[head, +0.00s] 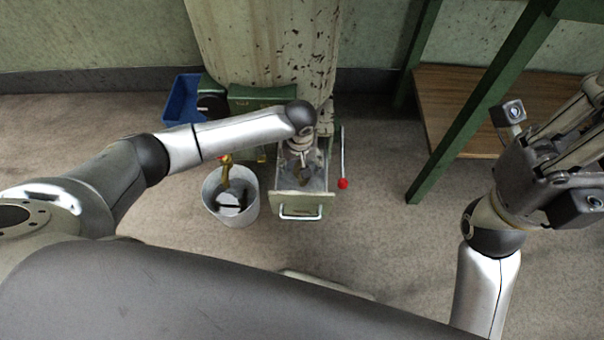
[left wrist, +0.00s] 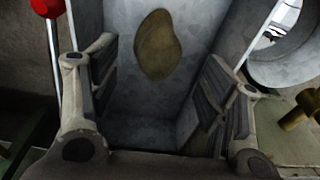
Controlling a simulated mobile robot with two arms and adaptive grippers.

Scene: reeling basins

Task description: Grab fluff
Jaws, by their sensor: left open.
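The fluff (left wrist: 158,45) is a flat brownish, rounded clump lying in a grey metal drawer in the left wrist view. The drawer (head: 300,203) is pulled out below the pale machine, with a green-grey front and a bar handle. My left gripper (head: 304,160) reaches down into the drawer. In the left wrist view the left gripper (left wrist: 160,85) is open and empty, its fingers on either side with the fluff beyond and between them. In the head view I cannot make out the fluff clearly under the gripper. My right gripper (head: 570,150) is raised at the right edge, its fingertips cut off.
A bucket (head: 211,201) stands left of the drawer below a brass tap (head: 225,172). A lever with a red knob (head: 343,184) stands close on the drawer's right. A blue crate (head: 181,102) is behind left. A green-legged bench (head: 450,135) is at right.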

